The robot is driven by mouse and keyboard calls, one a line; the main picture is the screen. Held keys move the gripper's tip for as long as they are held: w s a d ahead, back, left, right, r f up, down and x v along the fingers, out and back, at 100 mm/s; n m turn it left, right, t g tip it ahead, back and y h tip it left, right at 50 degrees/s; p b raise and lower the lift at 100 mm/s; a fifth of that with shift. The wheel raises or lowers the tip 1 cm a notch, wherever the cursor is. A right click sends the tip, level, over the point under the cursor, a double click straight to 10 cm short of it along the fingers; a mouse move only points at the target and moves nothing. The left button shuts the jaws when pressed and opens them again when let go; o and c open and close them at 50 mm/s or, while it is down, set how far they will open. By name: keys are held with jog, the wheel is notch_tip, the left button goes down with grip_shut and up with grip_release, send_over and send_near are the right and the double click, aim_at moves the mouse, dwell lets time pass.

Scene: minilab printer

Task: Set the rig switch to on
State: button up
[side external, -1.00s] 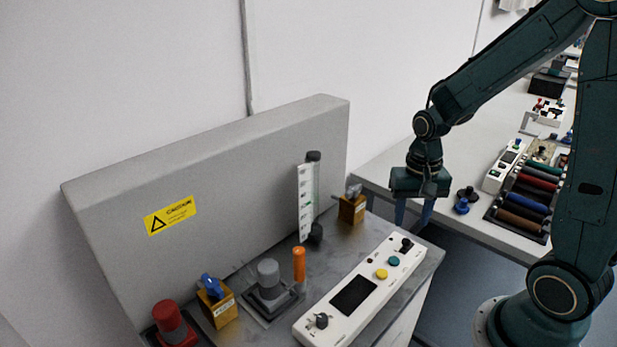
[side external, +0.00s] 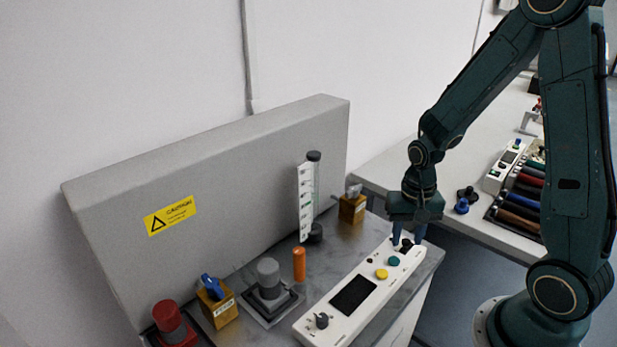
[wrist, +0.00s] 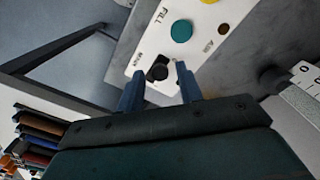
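The white control panel (side external: 337,318) lies on the rig's bench top. My gripper (side external: 409,238) points down over that end, and one finger partly covers the knob in the side view. In the wrist view my gripper (wrist: 158,80) is open, its two blue fingers on either side of the knob with gaps. I cannot tell whether the fingertips reach down to the knob's height.
The panel also has a teal button (side external: 393,261), a yellow button (side external: 381,274), a dark screen (side external: 353,295) and another knob (side external: 321,320). A yellow valve block (side external: 352,208), a clear column (side external: 315,185) and an orange cylinder (side external: 299,264) stand nearby.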

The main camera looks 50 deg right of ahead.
grip_shut()
jog(key=shift+d, duration=1.35)
jog(key=shift+o, duration=1.1)
grip_release()
jog(key=shift+r, duration=0.15)
notch_tip(320, 180, up, 14)
jog(key=shift+f, duration=0.2)
